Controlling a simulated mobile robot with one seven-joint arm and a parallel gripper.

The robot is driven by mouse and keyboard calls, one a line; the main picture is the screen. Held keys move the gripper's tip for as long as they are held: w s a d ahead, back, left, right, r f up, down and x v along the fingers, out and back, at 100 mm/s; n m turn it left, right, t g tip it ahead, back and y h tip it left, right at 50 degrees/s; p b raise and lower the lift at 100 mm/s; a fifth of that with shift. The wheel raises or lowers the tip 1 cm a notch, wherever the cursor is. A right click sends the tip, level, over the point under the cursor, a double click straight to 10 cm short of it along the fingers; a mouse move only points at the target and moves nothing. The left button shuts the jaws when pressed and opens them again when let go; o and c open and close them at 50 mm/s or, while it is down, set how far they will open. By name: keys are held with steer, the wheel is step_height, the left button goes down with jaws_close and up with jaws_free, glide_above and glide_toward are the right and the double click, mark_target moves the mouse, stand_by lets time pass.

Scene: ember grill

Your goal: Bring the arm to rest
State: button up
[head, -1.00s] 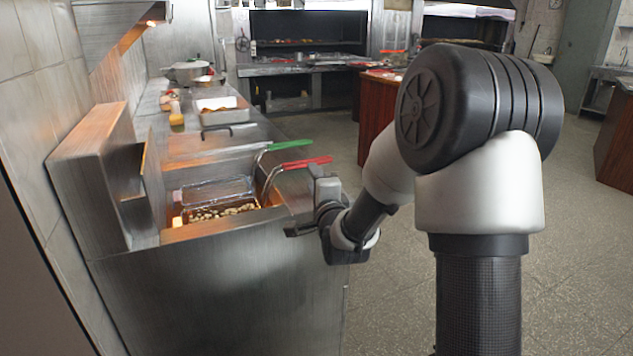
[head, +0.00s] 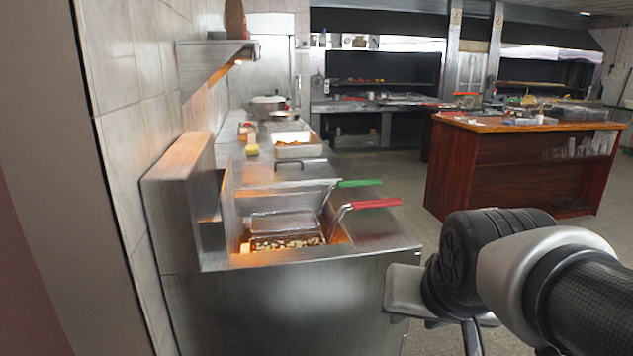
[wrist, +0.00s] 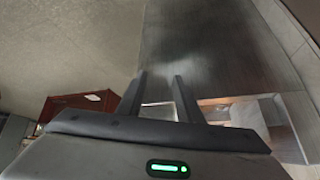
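My gripper (wrist: 160,86) shows in the wrist view with its two dark fingers apart and nothing between them. It is open and points toward a plain steel surface, with floor to the left. In the head view my arm is folded low at the right, in front of the fryer's right corner. I cannot make out the fingers there.
Two fry baskets, with a green handle (head: 360,183) and a red handle (head: 376,203), sit at the fryer. One basket (head: 287,243) holds pale pieces. A wooden counter (head: 505,170) stands behind my arm. Tiled wall (head: 130,120) is at left.

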steer(key=s+n+g, duration=0.1)
steer(key=s+n, duration=0.1)
steer(key=s, duration=0.5)
step_height(320, 180, up, 27)
steer(key=p, duration=2.8)
steer(key=shift+a+g, duration=0.15)
steer(key=shift+g, duration=0.15)
